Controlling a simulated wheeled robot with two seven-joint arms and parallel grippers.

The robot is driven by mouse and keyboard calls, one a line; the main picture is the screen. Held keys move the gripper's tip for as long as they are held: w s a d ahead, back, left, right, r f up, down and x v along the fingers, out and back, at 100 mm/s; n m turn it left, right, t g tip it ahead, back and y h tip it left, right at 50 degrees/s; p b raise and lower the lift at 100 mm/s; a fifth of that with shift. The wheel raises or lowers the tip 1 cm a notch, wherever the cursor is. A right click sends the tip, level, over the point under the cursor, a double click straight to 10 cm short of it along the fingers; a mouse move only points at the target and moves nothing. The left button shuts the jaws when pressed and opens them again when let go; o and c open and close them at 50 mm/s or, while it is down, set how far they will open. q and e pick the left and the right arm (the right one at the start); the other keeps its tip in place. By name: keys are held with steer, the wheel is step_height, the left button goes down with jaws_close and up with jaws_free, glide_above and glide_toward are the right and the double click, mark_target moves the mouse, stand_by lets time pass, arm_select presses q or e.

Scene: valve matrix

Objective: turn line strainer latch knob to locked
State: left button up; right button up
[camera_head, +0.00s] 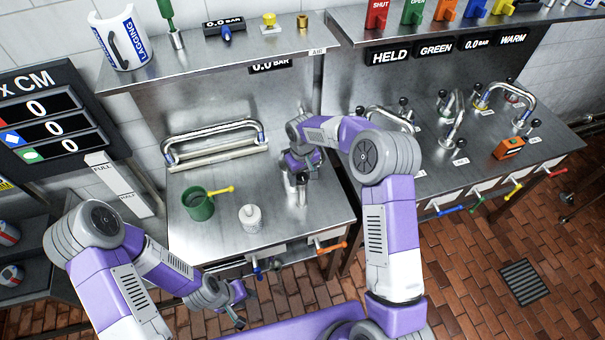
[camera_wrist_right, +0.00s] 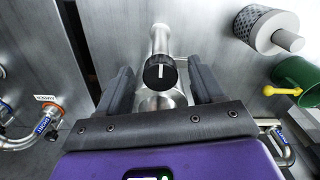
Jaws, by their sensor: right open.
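The latch knob (camera_wrist_right: 160,71) is a round black cap with a white pointer line, on a steel pipe fitting. In the wrist view it lies between the two fingers of my right gripper (camera_wrist_right: 160,66), with a gap on each side. The line runs roughly up and down in that view. In the head view the steel fitting (camera_head: 300,192) stands on the left bench, under my right gripper (camera_head: 297,165), which hides the knob. My right gripper is open. My left gripper (camera_head: 238,303) is open and empty, low in front of the bench.
A green pot (camera_head: 198,208) with a yellow handle and a pale mesh cylinder (camera_head: 250,219) stand left of the fitting. A curved steel pipe (camera_head: 212,133) runs behind. Colored lever handles line the bench front. The right bench (camera_head: 480,140) holds several pipes.

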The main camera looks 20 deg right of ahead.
steer(key=c, duration=1.1)
steer(key=shift+o, duration=0.2)
